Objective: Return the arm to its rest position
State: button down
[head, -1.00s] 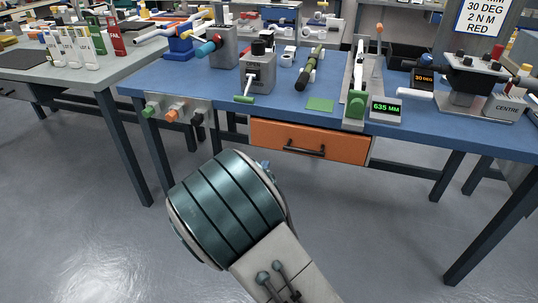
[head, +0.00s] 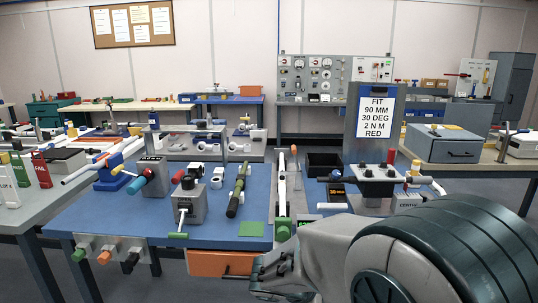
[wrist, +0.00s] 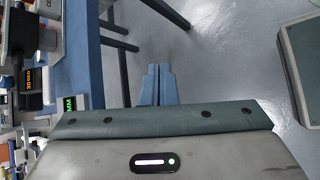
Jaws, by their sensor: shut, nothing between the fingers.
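My gripper (wrist: 158,70) shows in the wrist view with its two blue-grey fingers together and nothing between them. It is clear of the bench, over open grey floor beside the blue bench edge (wrist: 88,60). In the head view my arm (head: 430,250) fills the lower right, with a dark green ribbed joint and pale grey links. It covers the bench's front right part in that picture. I cannot make out the fingers in the head view.
The blue bench (head: 130,215) holds several fixtures, a green pad (head: 251,229) and a sign (head: 376,117). An orange drawer (head: 215,263) is under its front edge. A grey table (head: 50,200) stands at left. A grey-green panel (wrist: 302,60) lies right in the wrist view.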

jog(key=s+r+m+g+y+p, duration=0.1)
jog(key=s+r+m+y+p, duration=0.7)
jog(key=s+r+m+p, duration=0.3)
jog(key=s+d+r+m, duration=0.1)
jog(key=s+r+m, duration=0.2)
jog(key=r, duration=0.2)
jog(key=shift+s+g+y, duration=0.4)
jog(key=shift+r, duration=0.1)
